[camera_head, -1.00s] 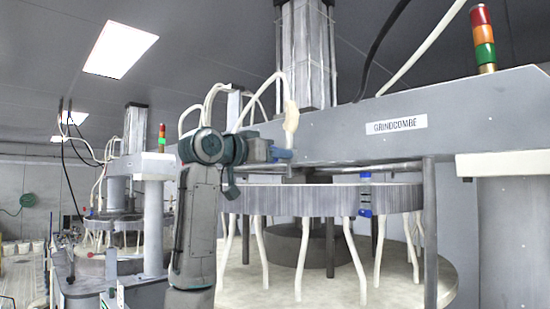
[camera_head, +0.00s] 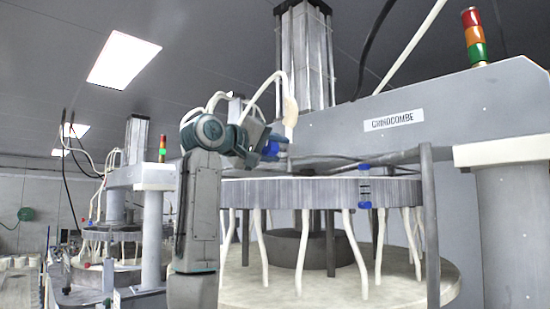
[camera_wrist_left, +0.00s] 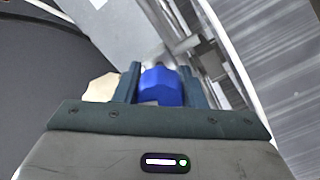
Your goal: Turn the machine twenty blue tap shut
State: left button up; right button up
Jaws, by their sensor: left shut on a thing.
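The blue tap (camera_wrist_left: 161,87) sits between the two dark fingers of my left gripper (camera_wrist_left: 160,84) in the left wrist view. The gripper is shut on it, with a finger on each side. In the head view the blue tap (camera_head: 270,148) shows at the end of my left gripper (camera_head: 264,145), beside the machine's beam and above the ribbed ring. The fingers partly cover the tap, and I cannot tell how far it is turned. My right gripper is in neither view.
The grey beam (camera_head: 440,112) is labelled GRINDCOMBE. Below it are a ribbed ring (camera_head: 290,193) with pale hoses and a wide platen (camera_head: 400,290). Blue fittings (camera_head: 365,204) sit on the ring's front. A similar machine (camera_head: 152,220) stands behind at the left.

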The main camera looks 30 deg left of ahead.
pick_arm(q)
jog(key=n+b, duration=0.2)
jog(key=n, duration=0.2)
jog(key=shift+n+b, duration=0.3)
dwell(0.3)
jog(key=o, duration=1)
jog(key=shift+a, duration=0.1)
jog(key=shift+s, duration=0.1)
jog(key=shift+s+a+f+b, duration=0.1)
jog(key=shift+s+f+b, duration=0.05)
jog(key=shift+s+b, duration=0.25)
jog(key=b+v, duration=0.4)
jog(key=v, duration=0.6)
jog(key=shift+b, duration=0.4)
